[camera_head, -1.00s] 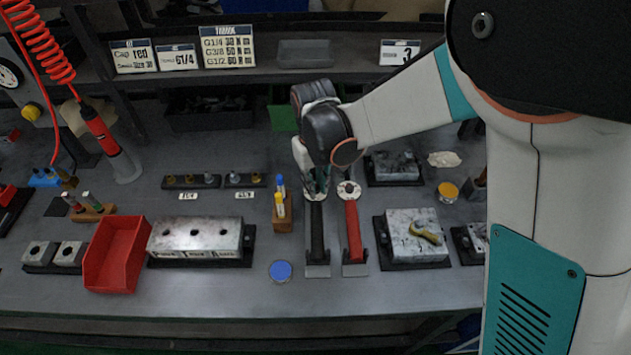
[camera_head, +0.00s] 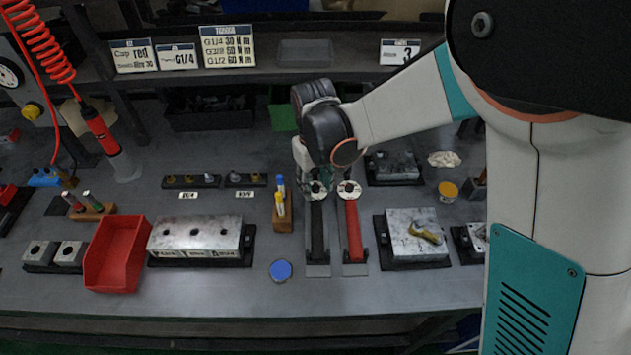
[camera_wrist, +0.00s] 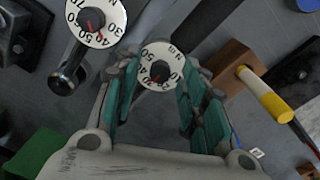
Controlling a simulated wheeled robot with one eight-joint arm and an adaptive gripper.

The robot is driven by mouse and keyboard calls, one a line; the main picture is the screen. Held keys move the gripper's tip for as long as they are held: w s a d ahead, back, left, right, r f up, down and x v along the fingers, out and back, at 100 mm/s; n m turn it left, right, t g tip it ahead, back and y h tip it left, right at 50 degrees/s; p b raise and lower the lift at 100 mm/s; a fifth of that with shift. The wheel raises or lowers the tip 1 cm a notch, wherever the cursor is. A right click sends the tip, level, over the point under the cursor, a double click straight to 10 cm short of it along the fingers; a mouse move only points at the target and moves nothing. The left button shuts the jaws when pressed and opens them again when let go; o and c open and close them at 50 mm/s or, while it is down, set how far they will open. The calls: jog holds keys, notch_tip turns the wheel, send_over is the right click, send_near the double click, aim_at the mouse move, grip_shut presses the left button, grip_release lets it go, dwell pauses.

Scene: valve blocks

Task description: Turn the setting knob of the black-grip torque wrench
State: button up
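The black-grip torque wrench (camera_head: 317,235) lies in a holder on the bench, its grip toward the front edge. Its white round setting dial (camera_head: 318,190) is at the far end; in the wrist view the numbered dial (camera_wrist: 158,68) shows a red pointer at its centre. My gripper (camera_head: 317,181) is over this dial, pointing down. In the wrist view my gripper (camera_wrist: 160,82) has its teal-padded fingers apart, one on each side of the dial; whether they touch it is unclear. The red-grip wrench (camera_head: 355,230) lies just to the right, its own dial (camera_wrist: 97,20) at upper left in the wrist view.
A wooden block with yellow-and-blue markers (camera_head: 282,215) stands close left of the black wrench. A blue round cap (camera_head: 281,271) lies in front of it. A metal block (camera_head: 415,236) with a yellow-handled part is at right. A red bin (camera_head: 116,255) stands far left.

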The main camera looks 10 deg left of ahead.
aim_at(316, 187)
notch_tip(316, 187, up, 12)
dwell(0.6)
